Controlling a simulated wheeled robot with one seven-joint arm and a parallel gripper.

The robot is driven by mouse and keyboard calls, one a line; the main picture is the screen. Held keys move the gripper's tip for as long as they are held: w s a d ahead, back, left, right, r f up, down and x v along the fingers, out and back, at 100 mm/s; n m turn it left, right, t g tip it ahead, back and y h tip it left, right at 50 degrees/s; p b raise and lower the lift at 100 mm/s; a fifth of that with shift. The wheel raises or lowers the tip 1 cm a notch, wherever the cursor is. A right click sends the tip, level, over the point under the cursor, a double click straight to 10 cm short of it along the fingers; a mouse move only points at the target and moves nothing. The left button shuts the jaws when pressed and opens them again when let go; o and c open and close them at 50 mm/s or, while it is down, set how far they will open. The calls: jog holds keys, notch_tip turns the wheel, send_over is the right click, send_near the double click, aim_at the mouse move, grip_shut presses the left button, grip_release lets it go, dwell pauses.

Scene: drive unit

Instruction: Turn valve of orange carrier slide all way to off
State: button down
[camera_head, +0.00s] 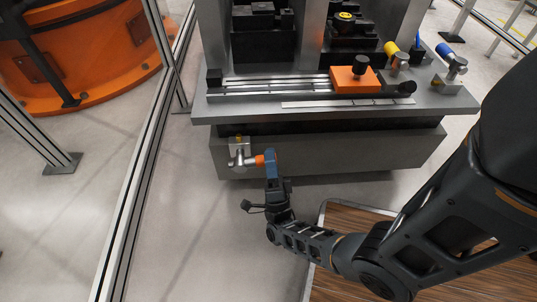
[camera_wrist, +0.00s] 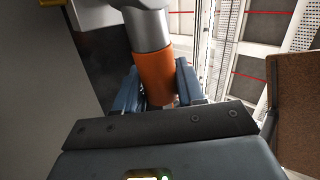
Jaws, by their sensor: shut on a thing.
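The valve (camera_head: 240,158) is a silver fitting on the front face of the drive unit, at its left end, with an orange-sleeved lever (camera_head: 259,161) pointing right. My gripper (camera_head: 271,160) is shut on the orange sleeve from the right. In the wrist view the sleeve (camera_wrist: 155,72) sits between my two blue fingers, below a grey metal shaft (camera_wrist: 148,30). The fingers hide the end of the lever. The orange carrier slide (camera_head: 350,82) with a black knob is toward the right end of its rail on top of the unit.
Valves with a yellow lever (camera_head: 391,48) and a blue lever (camera_head: 445,51) stand at the top right of the unit. The floor (camera_head: 190,240) left of my arm is clear.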

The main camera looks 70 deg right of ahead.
jog(key=shift+f+m+g+h, duration=0.3)
jog(key=shift+m+g+h, duration=0.15)
jog(key=shift+m+g, duration=0.5)
jog(key=shift+f+m+g+h, duration=0.4)
jog(key=shift+m+g, duration=0.35)
jog(key=shift+m, duration=0.4)
jog(key=c, duration=0.8)
grip_release()
jog(key=shift+s+a+f, duration=0.35)
jog(key=shift+s+a, duration=0.45)
jog(key=shift+a, duration=1.4)
jog(key=shift+s+a+f, duration=0.35)
jog(key=shift+s+a, duration=0.4)
jog(key=shift+a, duration=1.5)
jog(key=shift+s+a+f, duration=0.35)
jog(key=shift+s+a, duration=0.45)
jog(key=shift+a, duration=1.4)
